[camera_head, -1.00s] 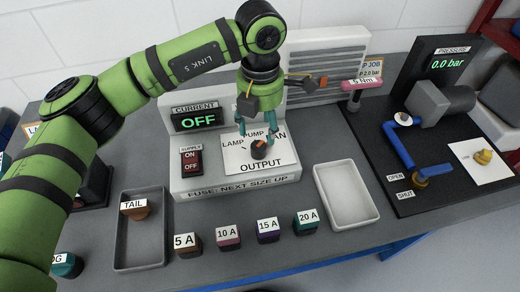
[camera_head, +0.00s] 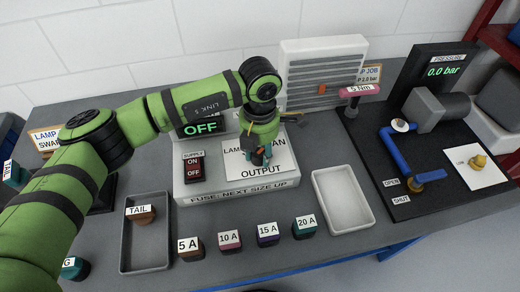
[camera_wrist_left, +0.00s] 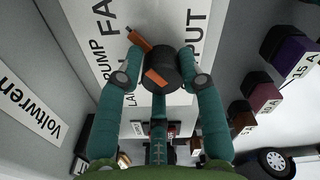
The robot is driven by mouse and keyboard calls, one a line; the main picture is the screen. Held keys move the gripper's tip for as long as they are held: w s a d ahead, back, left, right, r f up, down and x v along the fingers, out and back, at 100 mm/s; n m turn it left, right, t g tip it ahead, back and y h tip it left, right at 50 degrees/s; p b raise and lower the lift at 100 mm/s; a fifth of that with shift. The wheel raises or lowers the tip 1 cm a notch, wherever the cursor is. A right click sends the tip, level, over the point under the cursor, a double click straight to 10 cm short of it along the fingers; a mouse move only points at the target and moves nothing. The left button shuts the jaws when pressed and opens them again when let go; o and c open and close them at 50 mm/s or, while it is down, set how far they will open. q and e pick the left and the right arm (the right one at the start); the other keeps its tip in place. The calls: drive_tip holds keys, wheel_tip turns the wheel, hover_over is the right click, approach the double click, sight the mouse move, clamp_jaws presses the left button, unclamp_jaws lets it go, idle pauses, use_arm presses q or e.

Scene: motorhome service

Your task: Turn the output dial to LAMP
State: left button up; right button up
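The output dial is a dark round knob (camera_wrist_left: 172,70) with orange marks, on a white plate (camera_head: 243,165) lettered LAMP, PUMP, FAN and OUTPUT. My left gripper (camera_head: 258,158) is down over the dial and hides most of it in the head view. In the left wrist view its teal fingers (camera_wrist_left: 161,75) stand on both sides of the knob. A gap shows at the left finger; the right one is very close or touching. The orange pointer (camera_wrist_left: 138,41) aims up-left, near PUMP and FAN; the exact setting is unclear. My right gripper is not in view.
The current display (camera_head: 200,128) reads OFF, above the red supply switch (camera_head: 194,168). Several fuses, including 15 A (camera_head: 268,234), stand in front. Trays flank the unit: grey (camera_head: 146,262) and an empty white one (camera_head: 343,200). A pressure rig (camera_head: 425,145) is at right.

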use_arm(q)
drive_tip(key=shift+d, duration=0.1)
drive_tip(key=shift+f+n+b, duration=0.15)
drive_tip(key=shift+n+b, duration=0.75)
drive_tip(key=shift+b, duration=0.3)
drive_tip(key=n+b, duration=0.4)
drive_tip(key=shift+w, duration=0.1)
drive_tip(key=n+b, duration=0.3)
drive_tip(key=n, duration=0.1)
drive_tip(key=shift+b, duration=0.3)
drive_tip(key=n+b, duration=0.1)
drive_tip(key=n, duration=0.1)
drive_tip(key=n+b, duration=0.1)
drive_tip(key=b, duration=0.1)
drive_tip(key=n+b, duration=0.1)
drive_tip(key=n, duration=0.1)
drive_tip(key=shift+a+n, duration=0.25)
drive_tip(key=shift+n, duration=0.05)
drive_tip(key=shift+a+r+n+b, duration=0.1)
drive_tip(key=shift+r+n+b, duration=0.1)
drive_tip(key=shift+n+b, duration=0.8)
drive_tip(key=shift+r+n+b, duration=0.15)
drive_tip(key=shift+n+b, duration=0.5)
drive_tip(key=shift+n, duration=0.55)
